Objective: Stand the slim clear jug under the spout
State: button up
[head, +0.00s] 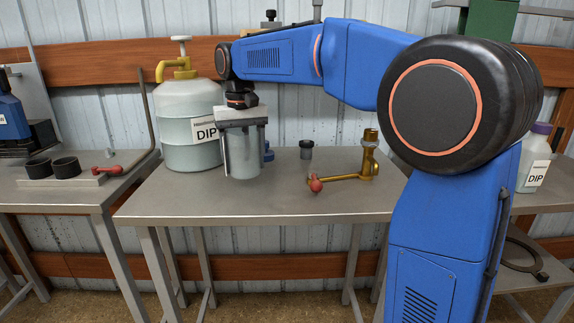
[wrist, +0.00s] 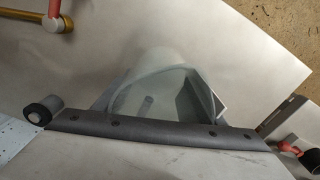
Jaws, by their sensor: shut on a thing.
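The slim clear jug (head: 244,158) is between the fingers of my gripper (head: 242,140), which is shut on it. The jug looks upright, with its open mouth up under the gripper. I cannot tell if its base touches the table. In the wrist view the jug (wrist: 160,80) shows beyond the dark gripper bar. A large pale container labelled DIP (head: 185,130) stands just left of the jug, partly behind it. Its yellow spout (head: 173,68) points left and down from the top, higher than the jug. The jug is right of the spout, not below it.
The grey metal table (head: 270,205) has free room in front. A brass fitting (head: 369,155) with a red-knobbed lever stands right of the jug. A small dark cup (head: 306,149) is behind.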

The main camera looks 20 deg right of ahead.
send_over(296, 175)
jog(key=shift+w, duration=0.1)
jog(key=shift+f, duration=1.8)
jog(key=shift+f, duration=0.1)
jog(key=o, duration=1.1)
